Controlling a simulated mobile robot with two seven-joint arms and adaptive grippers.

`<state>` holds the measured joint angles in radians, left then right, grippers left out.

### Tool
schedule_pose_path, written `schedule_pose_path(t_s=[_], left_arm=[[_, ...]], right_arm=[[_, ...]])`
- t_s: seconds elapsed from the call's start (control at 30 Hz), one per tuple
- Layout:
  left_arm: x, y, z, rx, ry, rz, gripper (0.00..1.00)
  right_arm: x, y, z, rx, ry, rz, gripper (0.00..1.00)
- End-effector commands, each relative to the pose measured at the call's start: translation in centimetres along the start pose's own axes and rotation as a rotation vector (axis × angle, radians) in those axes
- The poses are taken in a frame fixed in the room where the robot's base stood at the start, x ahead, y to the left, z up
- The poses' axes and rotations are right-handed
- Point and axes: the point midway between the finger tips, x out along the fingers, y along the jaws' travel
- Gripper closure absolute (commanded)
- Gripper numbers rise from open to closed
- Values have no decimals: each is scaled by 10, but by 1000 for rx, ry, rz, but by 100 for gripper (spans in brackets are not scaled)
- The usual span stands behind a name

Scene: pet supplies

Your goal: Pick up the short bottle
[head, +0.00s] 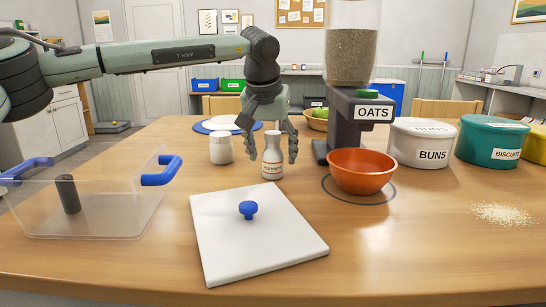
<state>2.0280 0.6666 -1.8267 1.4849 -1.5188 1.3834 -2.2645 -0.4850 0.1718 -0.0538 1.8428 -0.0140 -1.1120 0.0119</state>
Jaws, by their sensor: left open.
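A short white bottle (272,158) with a narrow neck and a printed label stands upright on the wooden table, behind the white lid. My left gripper (269,149) points down over it, open, with one finger on each side of the bottle. The fingers look apart from the bottle, but contact is hard to judge from this view. A small white jar (221,148) stands just left of the gripper. My right gripper is not in view.
A white lid (260,250) with a blue knob lies in front. A clear box (110,222) with blue handles and a dark cylinder (68,194) is left. An orange bowl (361,172), oats dispenser (343,125) and buns tub (420,142) are right. Crumbs (503,215) lie far right.

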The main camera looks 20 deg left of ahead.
Motion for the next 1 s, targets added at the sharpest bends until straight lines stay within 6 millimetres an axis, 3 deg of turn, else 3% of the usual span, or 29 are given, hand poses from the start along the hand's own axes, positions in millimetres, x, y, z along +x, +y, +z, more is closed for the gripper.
schedule_pose_path(t_s=[0.13, 0.4, 0.83, 1.0], left_arm=[[15, 0, -1, 0, 2, 1, 35], [18, 0, -1, -1, 2, 0, 37], [17, 0, -1, -1, 2, 1, 90], [17, 0, -1, -1, 3, 1, 92]], right_arm=[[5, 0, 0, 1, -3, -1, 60], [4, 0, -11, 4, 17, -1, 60], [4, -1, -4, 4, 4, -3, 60], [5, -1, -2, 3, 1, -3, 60]])
